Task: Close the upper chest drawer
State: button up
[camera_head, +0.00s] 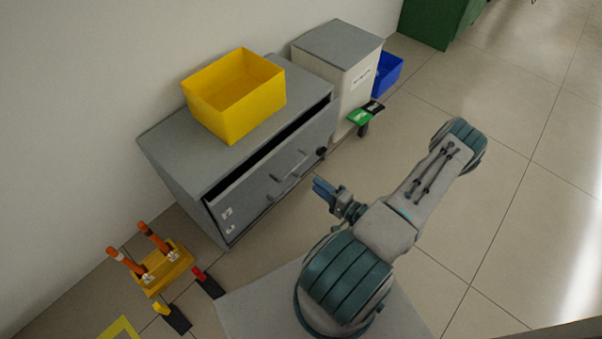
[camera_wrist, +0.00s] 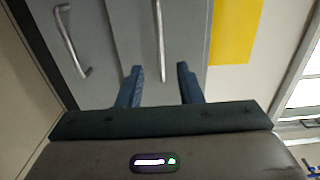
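The grey chest (camera_head: 185,160) stands against the wall at the left. Its upper drawer (camera_head: 250,187) is partly pulled out, with a dark gap between its front and the chest top. In the wrist view, two metal bar handles run across the grey fronts; the upper handle (camera_wrist: 161,38), on the side towards the yellow bin, lines up between my fingertips. My gripper (camera_head: 325,191) is in front of the chest, apart from the drawer front in the head view. The wrist view shows its two blue fingers (camera_wrist: 160,84) open, with nothing held.
A yellow bin (camera_head: 222,110) sits on the chest top. A pale cabinet (camera_head: 345,85) and a blue bin (camera_head: 387,75) stand to the right. An orange-yellow stand with posts (camera_head: 165,270) is on the floor at lower left.

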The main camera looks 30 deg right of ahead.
jog(key=b+x, duration=0.1)
jog(key=x, duration=0.7)
jog(key=shift+w+b, duration=0.35)
jog(key=shift+w, duration=0.05)
jog(key=shift+a, duration=0.15)
grip_shut()
